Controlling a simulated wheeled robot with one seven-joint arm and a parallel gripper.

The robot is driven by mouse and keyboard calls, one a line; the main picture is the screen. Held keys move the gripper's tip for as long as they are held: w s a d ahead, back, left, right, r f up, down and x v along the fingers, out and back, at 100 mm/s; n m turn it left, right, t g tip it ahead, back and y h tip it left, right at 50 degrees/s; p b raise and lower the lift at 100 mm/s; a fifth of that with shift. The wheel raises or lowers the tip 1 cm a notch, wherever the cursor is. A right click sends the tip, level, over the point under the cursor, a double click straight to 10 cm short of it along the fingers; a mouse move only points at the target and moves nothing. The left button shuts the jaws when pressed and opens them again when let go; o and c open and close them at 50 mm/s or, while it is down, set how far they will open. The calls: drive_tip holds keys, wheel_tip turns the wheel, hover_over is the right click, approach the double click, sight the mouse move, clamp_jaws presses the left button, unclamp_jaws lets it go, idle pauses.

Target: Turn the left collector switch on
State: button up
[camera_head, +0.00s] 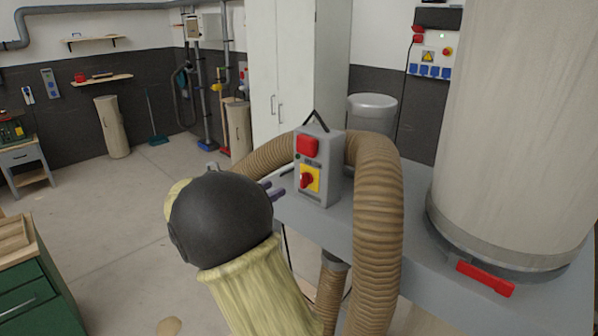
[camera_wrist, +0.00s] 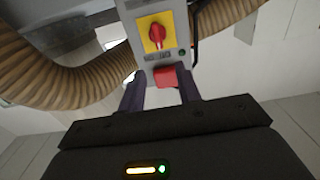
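A grey switch box (camera_head: 318,165) stands on the dust collector's grey platform. Its front has a red rotary knob (camera_head: 307,180) on a yellow plate and a red flap or button (camera_head: 307,146) above it. My gripper (camera_head: 272,190) is just left of the box, fingers pointing at its front. In the wrist view the box appears upside down, with the knob (camera_wrist: 156,36) above the red flap (camera_wrist: 166,76).
Ribbed brown hoses (camera_head: 377,235) loop behind and right of the switch box. A large pale collector bag or drum (camera_head: 520,130) with a red latch (camera_head: 485,278) stands at the right. A green drawer cabinet (camera_head: 32,280) is at lower left. The floor between is mostly free.

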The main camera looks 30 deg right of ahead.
sight(301, 176)
drive_tip(key=p+x, duration=0.3)
drive_tip(key=x, duration=0.7)
drive_tip(key=shift+w+d+p, duration=0.1)
drive_tip(key=shift+d+p, duration=0.1)
drive_tip(key=shift+p, duration=0.1)
drive_tip(key=shift+f, duration=0.1)
clamp_jaws()
drive_tip(key=shift+f, duration=0.1)
